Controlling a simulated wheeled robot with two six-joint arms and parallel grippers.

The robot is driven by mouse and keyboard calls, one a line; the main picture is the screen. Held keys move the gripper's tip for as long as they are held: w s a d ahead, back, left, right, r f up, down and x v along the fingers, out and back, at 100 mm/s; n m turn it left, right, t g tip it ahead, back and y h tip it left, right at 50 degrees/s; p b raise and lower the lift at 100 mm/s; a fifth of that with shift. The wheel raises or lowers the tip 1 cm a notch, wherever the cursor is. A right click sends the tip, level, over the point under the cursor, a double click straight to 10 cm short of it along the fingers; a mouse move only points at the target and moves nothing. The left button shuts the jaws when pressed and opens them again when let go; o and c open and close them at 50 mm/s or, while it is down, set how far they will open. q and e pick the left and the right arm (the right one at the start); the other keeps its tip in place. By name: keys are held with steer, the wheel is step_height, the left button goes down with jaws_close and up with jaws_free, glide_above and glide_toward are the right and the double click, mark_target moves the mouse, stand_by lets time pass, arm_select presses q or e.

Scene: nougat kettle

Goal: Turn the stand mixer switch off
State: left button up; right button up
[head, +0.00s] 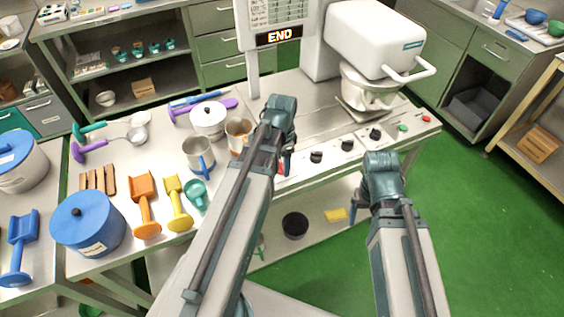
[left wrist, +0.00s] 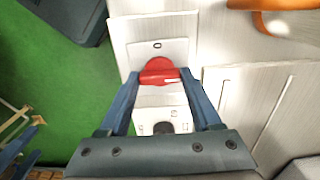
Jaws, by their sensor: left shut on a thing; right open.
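The stand mixer (head: 375,38) is white and stands at the back right of the steel table, with a metal bowl (head: 368,90) under its head. The red switch (left wrist: 159,68) sits on a pale plate on the table's front, with a 0 mark above it in the left wrist view. A bit of its red shows beside my left gripper in the head view (head: 281,169). My left gripper (left wrist: 160,77) is shut on the red switch, one finger on each side. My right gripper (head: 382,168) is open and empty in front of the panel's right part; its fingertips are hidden.
Several black knobs (head: 347,145), a green button (head: 402,128) and a red button (head: 426,118) line the front panel. An END display (head: 279,36) stands behind. Metal mugs (head: 199,154), a blue-lidded pot (head: 88,224) and scoops crowd the left. Green floor is free at right.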

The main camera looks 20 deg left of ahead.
arm_select(q)
steer(key=n, duration=0.4)
steer(key=shift+n, duration=0.4)
steer(key=n, duration=0.4)
steer(key=shift+n, duration=0.3)
steer(key=n, duration=0.4)
steer(key=shift+n, duration=2.3)
steer(key=o, duration=1.4)
